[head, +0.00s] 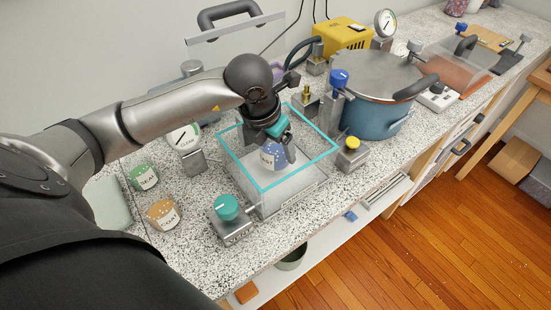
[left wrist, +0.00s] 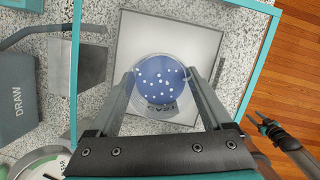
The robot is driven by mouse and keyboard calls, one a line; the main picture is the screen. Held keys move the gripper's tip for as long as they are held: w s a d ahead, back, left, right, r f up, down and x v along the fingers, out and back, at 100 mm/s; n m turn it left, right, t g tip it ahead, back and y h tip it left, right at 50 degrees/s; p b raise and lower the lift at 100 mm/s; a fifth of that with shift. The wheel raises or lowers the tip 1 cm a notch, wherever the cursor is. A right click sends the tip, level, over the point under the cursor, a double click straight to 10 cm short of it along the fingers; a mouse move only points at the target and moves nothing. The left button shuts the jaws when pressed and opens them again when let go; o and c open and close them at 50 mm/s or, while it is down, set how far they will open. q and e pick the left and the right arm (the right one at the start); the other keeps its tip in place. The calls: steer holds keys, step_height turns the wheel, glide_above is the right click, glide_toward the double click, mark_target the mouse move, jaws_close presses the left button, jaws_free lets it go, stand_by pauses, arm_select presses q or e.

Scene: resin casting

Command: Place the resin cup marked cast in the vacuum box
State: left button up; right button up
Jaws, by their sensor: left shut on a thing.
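The resin cup (head: 266,158) is blue with white dots and bears a label that seems to read CAST. It also shows from above in the left wrist view (left wrist: 161,80), between the two fingers. My left gripper (head: 277,140) is shut on it, fingers on either side, and reaches down through the open top of the vacuum box. The vacuum box (head: 304,189) is clear-walled with a teal rim and a pale floor. The cup is inside the rim outline; I cannot tell whether its base touches the floor.
A green cup (head: 144,177) and an orange cup (head: 163,214) stand left of the box. A teal-knobbed valve (head: 228,208) is at its front, a yellow-knobbed block (head: 352,150) at its right. A blue pot (head: 375,115) stands behind right. A handled lid (head: 235,27) is at the wall.

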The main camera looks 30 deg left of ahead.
mark_target(275, 159)
arm_select(q)
steer(key=shift+f+b, duration=0.3)
steer(key=shift+f, duration=1.75)
steer(key=shift+f, duration=0.15)
steer(key=o, duration=1)
steer(key=shift+r, duration=0.2)
steer(key=p+v, duration=0.1)
steer(key=v, duration=1.1)
steer(key=shift+p, duration=0.4)
